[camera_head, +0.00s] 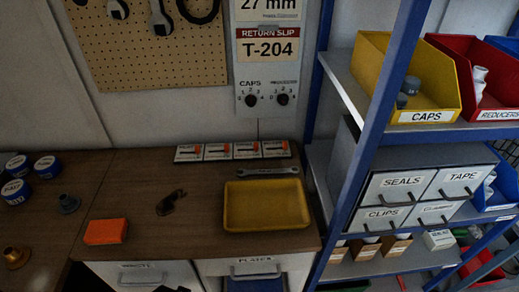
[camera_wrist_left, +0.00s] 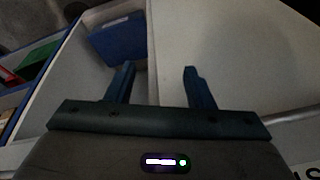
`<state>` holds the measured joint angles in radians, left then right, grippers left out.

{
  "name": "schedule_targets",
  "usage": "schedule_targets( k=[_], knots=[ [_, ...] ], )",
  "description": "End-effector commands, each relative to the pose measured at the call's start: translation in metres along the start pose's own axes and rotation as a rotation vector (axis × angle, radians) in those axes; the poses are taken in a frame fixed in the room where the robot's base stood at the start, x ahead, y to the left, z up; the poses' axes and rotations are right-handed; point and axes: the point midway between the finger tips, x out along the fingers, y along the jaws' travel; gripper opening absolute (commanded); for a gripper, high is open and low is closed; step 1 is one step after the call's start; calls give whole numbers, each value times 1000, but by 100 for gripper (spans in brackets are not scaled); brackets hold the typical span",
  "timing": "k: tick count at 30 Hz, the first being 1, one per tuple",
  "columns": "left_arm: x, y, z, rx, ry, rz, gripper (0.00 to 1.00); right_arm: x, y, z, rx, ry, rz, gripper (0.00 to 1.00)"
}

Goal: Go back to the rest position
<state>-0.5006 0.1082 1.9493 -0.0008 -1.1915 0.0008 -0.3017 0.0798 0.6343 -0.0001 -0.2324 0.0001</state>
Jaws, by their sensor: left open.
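My left gripper (camera_wrist_left: 160,85) shows in the left wrist view, its two dark fingers spread apart with nothing between them. It is in front of pale panels, with a blue bin (camera_wrist_left: 118,40) beyond the fingertips in an open compartment. In the head view no gripper shows clearly; a dark shape at the bottom edge, in front of the left drawer, may be part of my left arm. My right gripper is in neither view.
The wooden bench holds a yellow tray (camera_head: 265,228), an orange block (camera_head: 105,231), a wrench (camera_head: 268,171) and a dark tool (camera_head: 171,201). A PLATES drawer (camera_head: 255,267) is below. A blue-framed shelf (camera_head: 385,110) with bins stands at right.

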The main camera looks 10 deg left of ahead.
Motion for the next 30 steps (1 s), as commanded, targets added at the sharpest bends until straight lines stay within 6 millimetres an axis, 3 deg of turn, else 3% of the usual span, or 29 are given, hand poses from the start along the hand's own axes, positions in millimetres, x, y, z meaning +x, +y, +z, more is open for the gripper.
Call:
schedule_targets(
  k=[1, 6, 12, 15, 18, 22, 25, 30],
  knots=[
    [48, 2, 16, -2, -18, 1, 48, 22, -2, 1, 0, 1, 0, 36],
    [164, 7, 69, -9, -51, 3, 48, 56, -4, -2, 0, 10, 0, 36],
    [279, 14, 149, -17, -89, 6, 48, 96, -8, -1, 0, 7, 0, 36],
    [327, 19, 195, -21, -109, 8, 48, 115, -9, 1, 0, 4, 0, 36],
    [362, 24, 238, -25, -127, 10, 48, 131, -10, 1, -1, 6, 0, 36],
    [389, 28, 280, -28, -141, 12, 48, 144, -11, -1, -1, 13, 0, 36],
    [399, 30, 299, -29, -147, 13, 48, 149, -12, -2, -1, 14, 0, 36],
    [401, 31, 308, -30, -148, 13, 48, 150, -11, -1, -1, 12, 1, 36]
  ],
)
